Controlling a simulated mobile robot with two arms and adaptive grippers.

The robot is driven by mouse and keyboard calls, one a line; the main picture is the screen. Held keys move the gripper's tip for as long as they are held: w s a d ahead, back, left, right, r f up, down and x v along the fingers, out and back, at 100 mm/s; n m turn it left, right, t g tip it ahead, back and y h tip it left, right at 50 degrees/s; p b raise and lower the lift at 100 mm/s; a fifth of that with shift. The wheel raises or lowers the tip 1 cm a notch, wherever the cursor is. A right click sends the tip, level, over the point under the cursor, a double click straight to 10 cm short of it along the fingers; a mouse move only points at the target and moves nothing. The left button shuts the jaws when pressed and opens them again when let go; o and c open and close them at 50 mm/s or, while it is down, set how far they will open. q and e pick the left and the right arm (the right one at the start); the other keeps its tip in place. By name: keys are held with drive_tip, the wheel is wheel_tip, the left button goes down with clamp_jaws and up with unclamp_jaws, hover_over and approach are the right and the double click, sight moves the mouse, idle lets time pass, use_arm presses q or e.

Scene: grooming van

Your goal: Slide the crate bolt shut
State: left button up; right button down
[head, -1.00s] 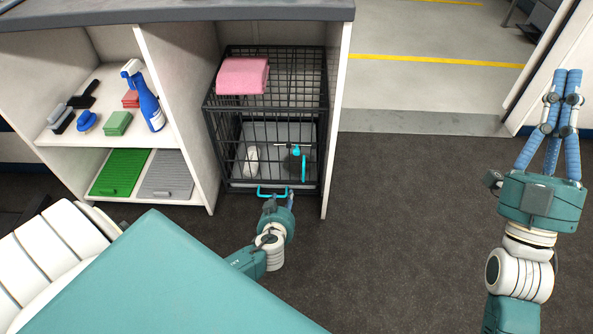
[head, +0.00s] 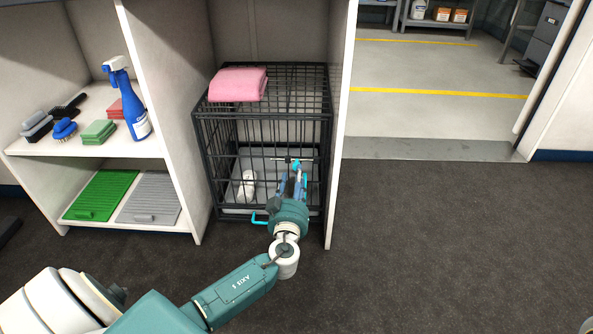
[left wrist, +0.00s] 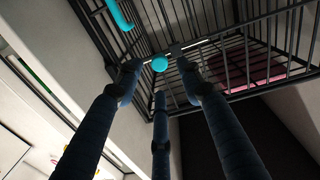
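The black wire crate (head: 228,160) stands in the right bay of the cabinet. Its bolt is a thin pale rod (head: 279,159) with a cyan knob (head: 296,164) on the front face. The knob also shows as a round cyan ball in the left wrist view (left wrist: 160,63). My left gripper (head: 293,177) is at the crate front, just below the knob. In the left wrist view its three fingertips (left wrist: 158,78) are spread apart around the knob's line, and no grip on it shows. The gripper hides part of the crate front. My right gripper is not in the current views.
A pink towel (head: 238,84) lies on the crate. A cyan handle (head: 260,217) sticks out low at the front. The cabinet's right side panel (head: 341,140) is close to my left gripper. Shelves with brushes and a spray bottle (head: 130,100) stand left. Floor on the right is clear.

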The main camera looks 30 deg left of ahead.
use_arm(q)
drive_tip(key=b+x, duration=0.1)
drive_tip(key=x, duration=0.5)
drive_tip(key=shift+w+a, duration=0.15)
drive_tip(key=shift+c, duration=0.3)
clamp_jaws()
